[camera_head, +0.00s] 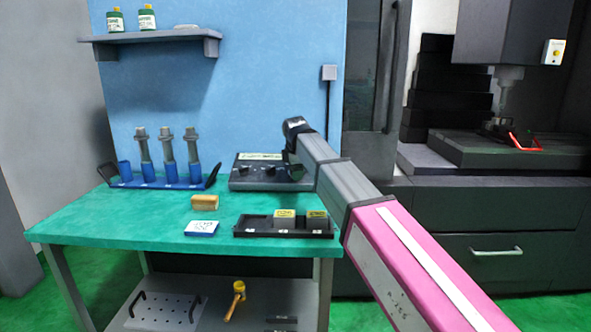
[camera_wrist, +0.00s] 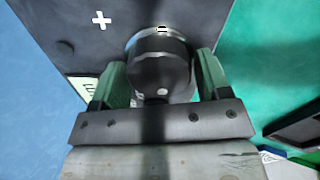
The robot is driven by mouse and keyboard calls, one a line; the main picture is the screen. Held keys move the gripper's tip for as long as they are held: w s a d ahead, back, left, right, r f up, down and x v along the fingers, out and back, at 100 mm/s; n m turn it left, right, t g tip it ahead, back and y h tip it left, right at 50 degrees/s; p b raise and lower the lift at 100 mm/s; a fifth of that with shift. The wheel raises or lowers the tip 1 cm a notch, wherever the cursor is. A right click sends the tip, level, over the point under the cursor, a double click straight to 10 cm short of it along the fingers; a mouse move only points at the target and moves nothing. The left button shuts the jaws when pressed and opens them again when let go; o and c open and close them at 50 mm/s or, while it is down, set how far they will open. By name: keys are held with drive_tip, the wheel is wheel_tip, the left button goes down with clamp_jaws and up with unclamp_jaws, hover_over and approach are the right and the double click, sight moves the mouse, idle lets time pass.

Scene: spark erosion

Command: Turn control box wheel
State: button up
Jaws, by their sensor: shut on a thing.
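The dark grey control box (camera_head: 240,183) stands at the back of the green table, near its right end. Dark knobs show on its face in the head view. In the wrist view, a round black wheel (camera_wrist: 160,68) with a pale rim line and a white dot sits on the box panel (camera_wrist: 60,25), with a white plus sign to its left. My gripper (camera_wrist: 160,82) is shut on this wheel, one green finger on each side. In the head view, my arm hides the right end of the box and most of my gripper.
A blue rack (camera_head: 150,183) with several holders stands left of the box. A wooden block (camera_head: 204,202), a white-and-blue card (camera_head: 201,228) and a black tray (camera_head: 250,233) lie in front. A shelf (camera_head: 150,36) hangs above. A machine stands right.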

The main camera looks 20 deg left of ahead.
drive_tip(key=shift+n, duration=0.7)
drive_tip(key=o, duration=0.7)
drive_tip(key=v, duration=1)
drive_tip(key=shift+s+r, duration=0.15)
drive_tip(key=shift+r, duration=0.2)
